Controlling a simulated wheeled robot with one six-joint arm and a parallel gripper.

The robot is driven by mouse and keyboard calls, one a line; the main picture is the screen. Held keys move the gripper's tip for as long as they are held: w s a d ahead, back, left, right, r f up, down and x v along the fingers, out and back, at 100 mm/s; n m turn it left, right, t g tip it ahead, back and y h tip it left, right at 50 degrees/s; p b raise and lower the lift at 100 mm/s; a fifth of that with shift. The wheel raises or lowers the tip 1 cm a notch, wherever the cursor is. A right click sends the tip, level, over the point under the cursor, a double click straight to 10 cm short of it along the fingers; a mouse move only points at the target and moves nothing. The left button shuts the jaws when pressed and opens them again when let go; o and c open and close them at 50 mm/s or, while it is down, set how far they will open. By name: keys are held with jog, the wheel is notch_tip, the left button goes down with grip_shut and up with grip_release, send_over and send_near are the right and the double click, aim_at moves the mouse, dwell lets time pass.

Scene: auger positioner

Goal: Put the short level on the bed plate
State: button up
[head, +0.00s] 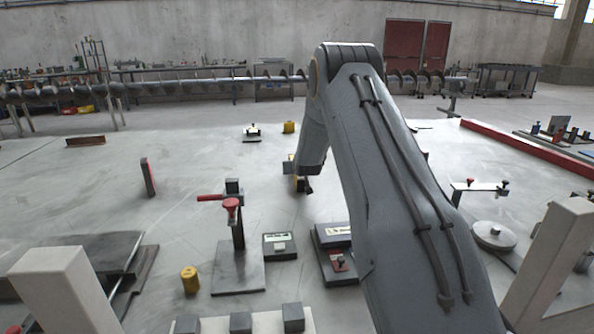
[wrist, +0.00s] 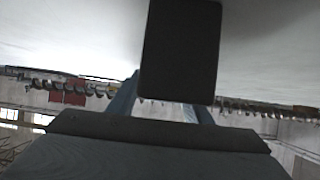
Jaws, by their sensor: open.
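My arm reaches out over the grey floor plate (head: 60,195) in the head view, and its link hides most of my gripper. In the wrist view my gripper (wrist: 160,112) shows two bluish fingers spread apart, so it is open. A dark rectangular block (wrist: 180,50) fills the upper middle of that view, in front of the fingers; I cannot tell what it is or whether they touch it. I cannot tell for sure which thing is the short level. A short brownish bar (head: 86,141) lies at the back left. I cannot tell which plate is the bed plate.
A red-handled clamp stand (head: 237,270) stands at the front centre, with a yellow cylinder (head: 190,280) to its left. A small box (head: 280,245) and a larger case (head: 336,268) lie to its right. A narrow red-faced piece (head: 148,177) stands at the left, with clear surface around it.

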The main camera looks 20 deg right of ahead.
aim_at(301, 178)
jog(key=shift+s+a+r, duration=0.1)
jog(key=shift+s+r, duration=0.1)
jog(key=shift+r, duration=0.05)
jog(key=v, duration=1)
jog(key=shift+s+r+b, duration=0.15)
jog(key=shift+s+b, duration=0.05)
jog(key=shift+b, duration=0.2)
jog(key=shift+o, duration=0.3)
jog(key=shift+s+a+r, duration=0.1)
jog(key=shift+s+a, duration=0.05)
jog(key=shift+s, duration=0.15)
jog(key=w+f+p, duration=0.1)
jog(key=w+f+t, duration=0.1)
jog(key=w, duration=0.1)
jog(key=shift+d+p, duration=0.35)
jog(key=shift+t, duration=0.3)
jog(key=shift+p+x, duration=0.55)
jog(key=shift+x, duration=3.45)
jog(key=shift+d, duration=0.2)
jog(key=shift+c, duration=0.3)
jog(key=shift+r, duration=0.1)
grip_shut()
